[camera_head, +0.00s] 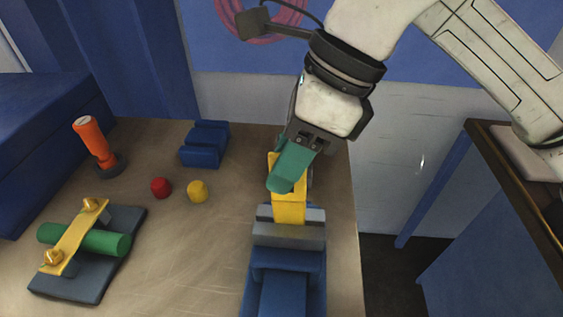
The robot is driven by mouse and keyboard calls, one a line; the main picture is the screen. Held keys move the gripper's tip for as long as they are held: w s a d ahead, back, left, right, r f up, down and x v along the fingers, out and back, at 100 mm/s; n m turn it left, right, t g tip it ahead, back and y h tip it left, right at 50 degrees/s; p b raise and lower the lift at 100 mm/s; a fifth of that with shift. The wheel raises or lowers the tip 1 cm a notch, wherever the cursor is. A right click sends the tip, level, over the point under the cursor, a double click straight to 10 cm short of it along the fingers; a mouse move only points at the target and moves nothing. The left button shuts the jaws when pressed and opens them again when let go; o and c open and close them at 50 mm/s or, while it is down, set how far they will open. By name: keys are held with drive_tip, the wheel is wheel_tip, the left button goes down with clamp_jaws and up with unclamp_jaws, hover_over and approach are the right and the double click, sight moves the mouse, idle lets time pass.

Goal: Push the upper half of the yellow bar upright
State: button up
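The yellow bar (289,211) stands with its lower part between the grey jaws of a blue vise (288,262) at the right side of the table. Its upper part shows only in pieces behind my gripper, so its exact tilt is hard to tell. My gripper (281,185) has teal fingers that point down and a little left. They overlap the upper part of the bar in the view; whether they touch it is unclear. The fingers look like one block from here, so the gap between them is hidden.
A blue block (205,145), a red ball (160,187) and a small yellow piece (197,191) lie left of the vise. An orange cylinder (92,140) leans farther left. A green cylinder (104,241) lies under a yellow strap on a dark plate. The table's right edge is close.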

drive_tip(key=shift+x, duration=0.85)
clamp_jaws()
idle(0.9)
